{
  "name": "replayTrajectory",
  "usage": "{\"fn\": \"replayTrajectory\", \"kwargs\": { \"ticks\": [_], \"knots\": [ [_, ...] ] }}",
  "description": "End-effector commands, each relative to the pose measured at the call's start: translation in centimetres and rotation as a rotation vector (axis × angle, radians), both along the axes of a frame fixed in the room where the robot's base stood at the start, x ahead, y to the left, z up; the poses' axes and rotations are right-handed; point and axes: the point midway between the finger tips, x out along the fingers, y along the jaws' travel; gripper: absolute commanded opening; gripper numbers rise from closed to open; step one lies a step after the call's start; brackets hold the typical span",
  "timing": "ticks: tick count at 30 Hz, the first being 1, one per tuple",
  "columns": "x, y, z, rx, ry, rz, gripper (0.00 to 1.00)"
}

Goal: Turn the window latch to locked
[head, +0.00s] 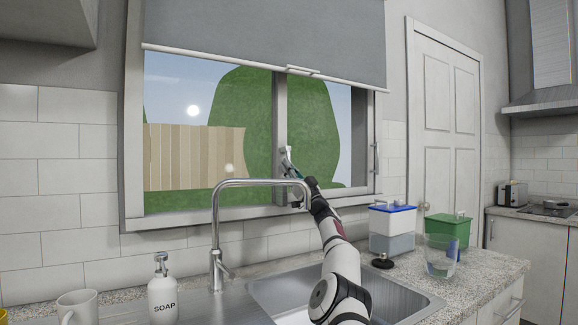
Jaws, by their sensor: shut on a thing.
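The window (205,212) has a grey frame and a central upright stile. A small light grey piece, which looks like the window latch (287,154), shows at this stile and stands close to upright. My gripper (291,170) is up at the stile and shut on this piece. The fingers and my arm hide much of the latch, so its exact turn is hard to tell. A slim vertical handle (376,158) is on the right side of the window frame, apart from my gripper.
My arm reaches over the sink (262,296), close to the tall curved faucet (215,240). A soap bottle (162,293) and mug (77,307) stand at left. A blue-lidded container (392,230), green box (447,232) and clear glass (440,257) stand at right. A grey blind (250,45) hangs above.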

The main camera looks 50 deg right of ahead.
Motion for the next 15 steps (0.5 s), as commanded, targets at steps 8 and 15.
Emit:
{"fn": "replayTrajectory", "kwargs": {
  "ticks": [8, 15],
  "knots": [
    [0.03, -0.38, -0.71, 0.008, 0.006, -0.002, 0.00],
    [0.02, -0.31, -0.55, 0.006, 0.004, -0.002, 0.33]
  ]
}}
